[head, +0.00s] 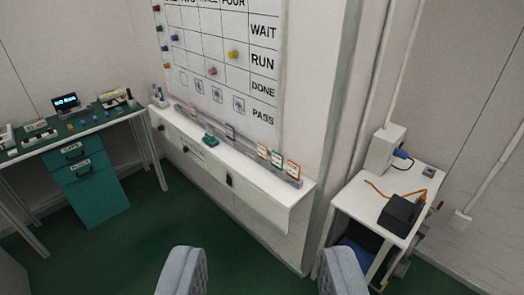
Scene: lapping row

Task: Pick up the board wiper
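A small teal block (210,140), which looks like the board wiper, lies on top of the white ledge (255,190) below the whiteboard (225,70). My gripper (264,262) is open and empty at the bottom of the head view, its two grey fingers wide apart. It is well short of the ledge, with green floor showing between the fingers.
Several small framed cards (277,159) stand along the ledge. A teal-topped desk (85,125) with drawers is at the left. A white side table (350,195) with a black box (401,213) and an orange cable is at the right. Green floor (150,240) is clear ahead.

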